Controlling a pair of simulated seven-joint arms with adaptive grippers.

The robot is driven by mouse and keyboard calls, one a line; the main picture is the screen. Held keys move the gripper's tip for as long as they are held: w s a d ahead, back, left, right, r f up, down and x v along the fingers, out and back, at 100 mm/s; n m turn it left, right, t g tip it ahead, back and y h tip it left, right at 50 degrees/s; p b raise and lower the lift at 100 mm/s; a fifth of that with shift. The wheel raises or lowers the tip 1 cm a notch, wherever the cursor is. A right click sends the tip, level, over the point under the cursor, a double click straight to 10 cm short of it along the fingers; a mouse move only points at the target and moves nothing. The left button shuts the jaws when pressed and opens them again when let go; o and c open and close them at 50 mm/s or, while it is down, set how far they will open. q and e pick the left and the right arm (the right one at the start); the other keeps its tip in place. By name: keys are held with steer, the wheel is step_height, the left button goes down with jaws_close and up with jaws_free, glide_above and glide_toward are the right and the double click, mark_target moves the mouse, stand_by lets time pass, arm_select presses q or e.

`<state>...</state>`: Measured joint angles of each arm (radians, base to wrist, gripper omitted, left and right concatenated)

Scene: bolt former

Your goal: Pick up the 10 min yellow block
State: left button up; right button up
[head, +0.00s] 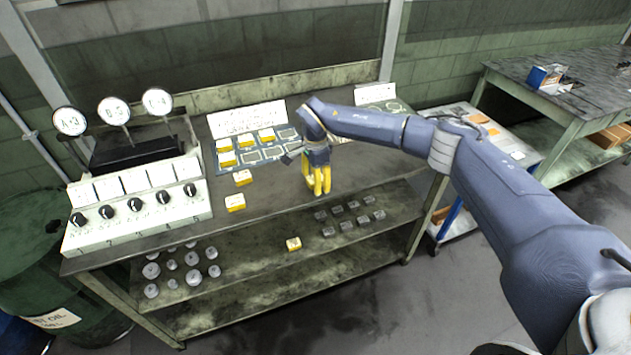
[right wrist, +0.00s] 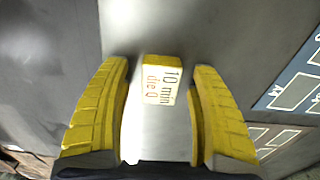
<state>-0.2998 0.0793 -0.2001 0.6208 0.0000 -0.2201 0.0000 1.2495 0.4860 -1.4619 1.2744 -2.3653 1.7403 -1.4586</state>
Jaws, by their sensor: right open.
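I cannot tell how far the fingertips are above the bench. My left gripper is not in view.
Two other yellow blocks (head: 243,178) (head: 235,202) lie left of the gripper. Several more stand on a blue board (head: 282,144) behind. One yellow block (head: 293,244) is on the lower shelf. A control box with knobs (head: 138,208) fills the left end.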

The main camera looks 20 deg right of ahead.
steer(key=c, duration=1.3)
steer(key=shift+r, duration=0.1)
